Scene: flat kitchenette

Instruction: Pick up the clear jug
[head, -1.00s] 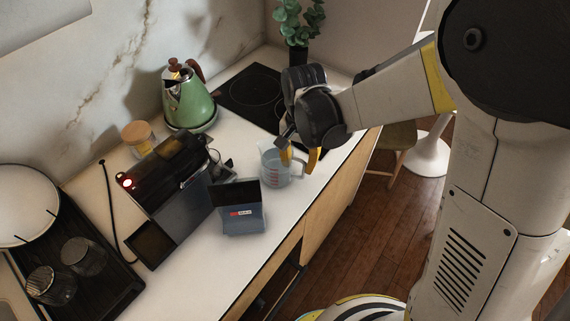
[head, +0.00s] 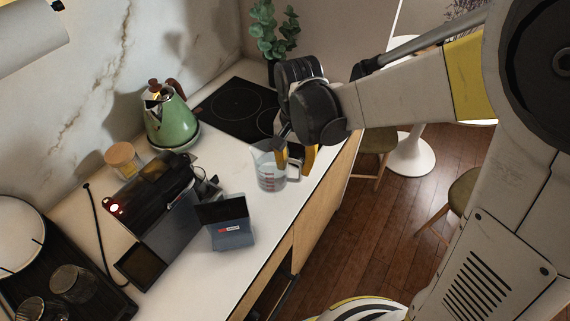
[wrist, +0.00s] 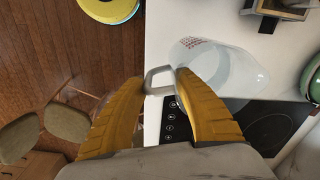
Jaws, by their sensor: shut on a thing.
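The clear jug (head: 268,172) with red markings shows in the head view over the counter, between the hob and the small blue-grey box. It also shows in the wrist view (wrist: 235,72), with its angular grey handle (wrist: 158,73) toward my fingers. My gripper (head: 295,160) is at the handle side of the jug, on the right. In the wrist view my yellow fingers (wrist: 160,92) are on either side of the handle, shut on it. The jug looks slightly raised, but its base gap to the counter is hard to tell.
The blue-grey box (head: 230,236) and dark coffee machine (head: 155,190) stand left of the jug. A green kettle (head: 173,122) and black hob (head: 235,108) are behind. The white counter's front edge (head: 288,230) is close, with wooden floor and stools beyond.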

